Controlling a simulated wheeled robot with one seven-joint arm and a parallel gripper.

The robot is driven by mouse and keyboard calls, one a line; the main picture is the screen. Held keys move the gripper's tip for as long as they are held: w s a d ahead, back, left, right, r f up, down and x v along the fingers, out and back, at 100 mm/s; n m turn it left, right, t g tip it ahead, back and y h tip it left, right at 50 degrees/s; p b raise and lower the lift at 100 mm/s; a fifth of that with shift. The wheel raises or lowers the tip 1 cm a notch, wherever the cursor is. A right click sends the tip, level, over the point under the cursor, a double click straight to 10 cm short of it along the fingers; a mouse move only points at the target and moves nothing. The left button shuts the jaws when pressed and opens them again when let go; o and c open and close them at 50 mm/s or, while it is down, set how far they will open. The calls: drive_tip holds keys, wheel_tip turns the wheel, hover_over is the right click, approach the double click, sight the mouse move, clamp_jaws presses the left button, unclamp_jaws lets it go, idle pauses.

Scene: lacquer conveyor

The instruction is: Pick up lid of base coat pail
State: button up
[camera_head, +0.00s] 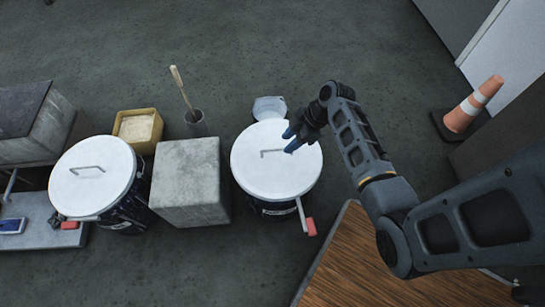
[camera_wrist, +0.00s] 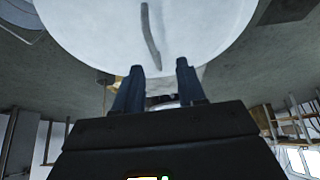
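A pail with a flat white lid (camera_head: 255,178) and a thin bar handle (camera_head: 270,152) on top stands at the centre in the head view. A second pail with a similar white lid (camera_head: 92,176) stands at the left. I cannot read which one is the base coat pail. My gripper (camera_head: 290,140) is over the right part of the central lid, close to the handle's right end. In the wrist view the white lid (camera_wrist: 95,28) and its grey handle (camera_wrist: 149,32) lie ahead of my gripper (camera_wrist: 159,68). Its two fingers are apart with nothing between them.
A grey block (camera_head: 188,180) stands between the pails. Behind are a yellow tub (camera_head: 138,130), a container with a wooden stick (camera_head: 183,90) and a pale container (camera_head: 269,108). A wooden surface (camera_head: 375,265) is at lower right, an orange cone (camera_head: 470,108) farther right. Floor behind is clear.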

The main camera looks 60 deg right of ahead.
sight(277, 149)
drive_tip(key=x, duration=0.2)
drive_tip(key=b+x, duration=0.1)
drive_tip(key=x, duration=0.2)
drive_tip(key=b+x, duration=0.1)
drive_tip(key=x, duration=0.1)
drive_tip(key=shift+w+d+f, duration=0.2)
drive_tip(key=shift+w+f, duration=0.05)
drive_tip(key=shift+w, duration=0.2)
drive_tip(key=shift+c, duration=0.4)
clamp_jaws()
